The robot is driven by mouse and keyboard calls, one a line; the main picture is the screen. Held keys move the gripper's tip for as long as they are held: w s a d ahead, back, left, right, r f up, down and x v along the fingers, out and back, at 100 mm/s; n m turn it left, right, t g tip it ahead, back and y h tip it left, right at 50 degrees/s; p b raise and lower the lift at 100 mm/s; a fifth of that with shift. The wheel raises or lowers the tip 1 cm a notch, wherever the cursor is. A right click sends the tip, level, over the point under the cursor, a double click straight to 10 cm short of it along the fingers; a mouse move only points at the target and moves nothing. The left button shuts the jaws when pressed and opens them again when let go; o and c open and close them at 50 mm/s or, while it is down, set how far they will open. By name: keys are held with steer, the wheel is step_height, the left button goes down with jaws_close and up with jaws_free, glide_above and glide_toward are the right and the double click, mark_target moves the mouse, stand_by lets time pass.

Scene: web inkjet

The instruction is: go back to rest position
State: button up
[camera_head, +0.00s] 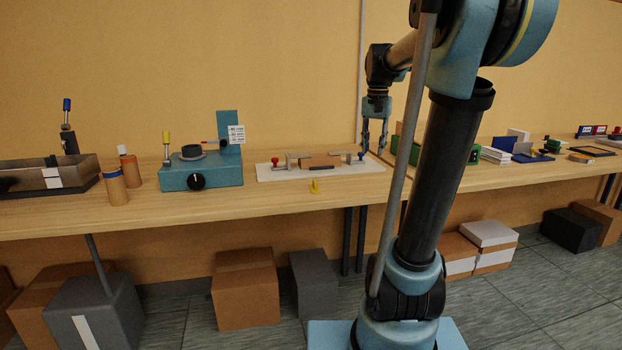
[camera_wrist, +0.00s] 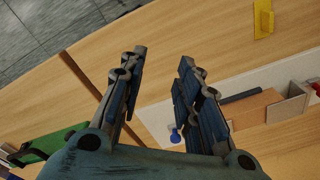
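My gripper (camera_head: 375,134) hangs over the wooden table near the right end of a white board in the head view. In the wrist view my gripper (camera_wrist: 158,90) shows two dark blue-grey fingers spread apart with only table and board edge between them. It is open and empty. My blue arm stands in front of the table and hides part of it.
The white board (camera_head: 270,174) carries a brown block (camera_head: 320,161), with a red knob and a blue knob at its ends. A teal device (camera_head: 201,174) stands left. Boxes (camera_head: 245,288) sit on the floor below.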

steer(key=s+a+f+n+t, duration=0.1)
steer(key=s+f+n, duration=0.4)
steer(key=s+f, duration=1.9)
steer(key=shift+s+f+t, duration=0.15)
steer(key=shift+s+t, duration=0.15)
steer(key=shift+s, duration=0.25)
steer(key=shift+w+f, duration=0.2)
steer(key=shift+w, duration=0.25)
